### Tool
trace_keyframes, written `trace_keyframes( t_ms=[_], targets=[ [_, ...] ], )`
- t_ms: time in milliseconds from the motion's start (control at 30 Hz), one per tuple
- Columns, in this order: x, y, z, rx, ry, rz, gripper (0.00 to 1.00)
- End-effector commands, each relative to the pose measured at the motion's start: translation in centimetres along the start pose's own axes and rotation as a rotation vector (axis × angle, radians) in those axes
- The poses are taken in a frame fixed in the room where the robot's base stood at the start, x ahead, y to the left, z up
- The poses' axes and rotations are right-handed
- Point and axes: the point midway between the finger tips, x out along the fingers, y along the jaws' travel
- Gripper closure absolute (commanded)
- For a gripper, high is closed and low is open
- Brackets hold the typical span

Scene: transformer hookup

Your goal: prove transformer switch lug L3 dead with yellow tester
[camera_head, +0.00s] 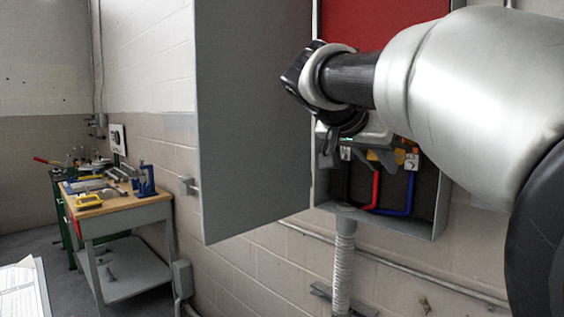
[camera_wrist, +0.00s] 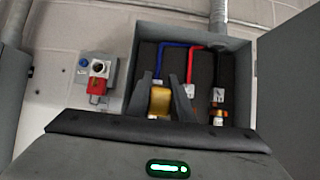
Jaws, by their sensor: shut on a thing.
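The yellow tester (camera_wrist: 160,102) is between my gripper's two dark fingers (camera_wrist: 162,88) in the wrist view, and they are shut on it. In the head view a yellow part of the tester (camera_head: 384,158) shows below my wrist, in front of the open grey switch box (camera_head: 440,205). Black, red (camera_head: 376,188) and blue (camera_head: 395,212) cables rise to the lugs. A copper lug (camera_wrist: 218,117) shows at the black cable in the wrist view. The tester covers the area at the blue cable's end. The white tags are too small to read, and I cannot tell whether the tester touches a lug.
The box's grey door (camera_head: 255,120) stands open to the left. A ribbed conduit (camera_head: 343,265) runs down from the box. A wall box with a red part (camera_wrist: 97,86) sits beside the switch box. A workbench (camera_head: 122,207) with a blue vise (camera_head: 146,182) stands further left.

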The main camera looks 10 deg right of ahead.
Motion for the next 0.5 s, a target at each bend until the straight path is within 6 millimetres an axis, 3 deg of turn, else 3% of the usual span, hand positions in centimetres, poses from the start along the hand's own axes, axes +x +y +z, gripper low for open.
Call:
trace_keyframes(
  t_ms=[500],
  targets=[
    [-3.3, 0.0, 2.3, -0.001, 0.0, -0.001, 1.0]
  ],
)
